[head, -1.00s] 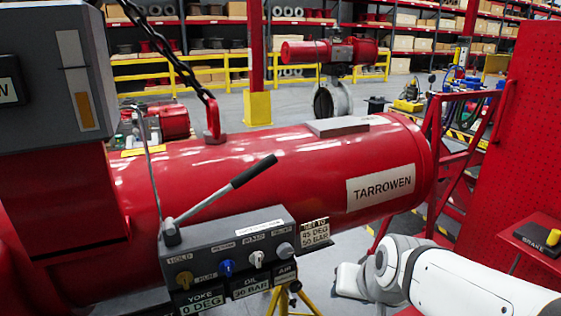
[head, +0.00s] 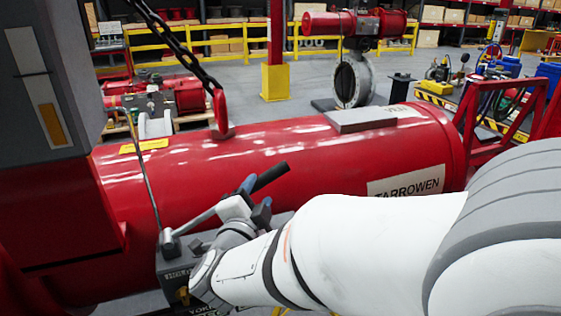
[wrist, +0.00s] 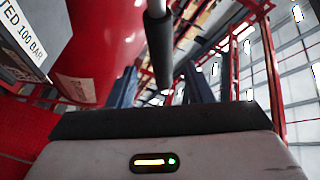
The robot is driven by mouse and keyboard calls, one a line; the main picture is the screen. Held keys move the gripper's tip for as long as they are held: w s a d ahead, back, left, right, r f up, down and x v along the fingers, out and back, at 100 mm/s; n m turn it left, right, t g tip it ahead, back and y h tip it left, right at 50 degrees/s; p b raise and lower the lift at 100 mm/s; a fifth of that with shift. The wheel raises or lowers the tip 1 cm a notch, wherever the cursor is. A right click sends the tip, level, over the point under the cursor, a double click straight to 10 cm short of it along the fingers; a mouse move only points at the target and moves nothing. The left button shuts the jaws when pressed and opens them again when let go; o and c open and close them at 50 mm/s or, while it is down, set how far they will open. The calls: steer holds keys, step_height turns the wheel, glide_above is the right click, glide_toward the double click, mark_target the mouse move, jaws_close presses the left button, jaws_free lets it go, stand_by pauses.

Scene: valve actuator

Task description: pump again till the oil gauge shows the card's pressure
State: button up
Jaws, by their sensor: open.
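The pump lever, a grey rod with a black grip (head: 272,176), slants up to the right from its pivot on the grey control block (head: 172,275). In the wrist view the dark lever end (wrist: 158,45) lies between the two spread fingers of my gripper (wrist: 160,82). The jaws are open, not closed on it. My arm hides the oil gauge, the card and most of the knobs; only part of the yoke label (head: 203,310) shows.
The red TARROWEN cylinder (head: 330,155) lies close behind the lever. A chain (head: 175,45) runs to a red lifting eye (head: 221,112) on top of it. A thin grey pipe (head: 144,170) rises left of the lever pivot. A red frame (head: 490,130) stands at right.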

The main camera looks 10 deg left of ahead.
mark_target(266, 175)
steer(key=shift+w+a+r, duration=0.1)
steer(key=shift+w+r, duration=0.1)
steer(key=shift+w, duration=0.05)
steer(key=w+p, duration=0.1)
steer(key=w, duration=0.6)
steer(key=shift+p, duration=0.4)
steer(key=shift+c, duration=0.3)
jaws_close()
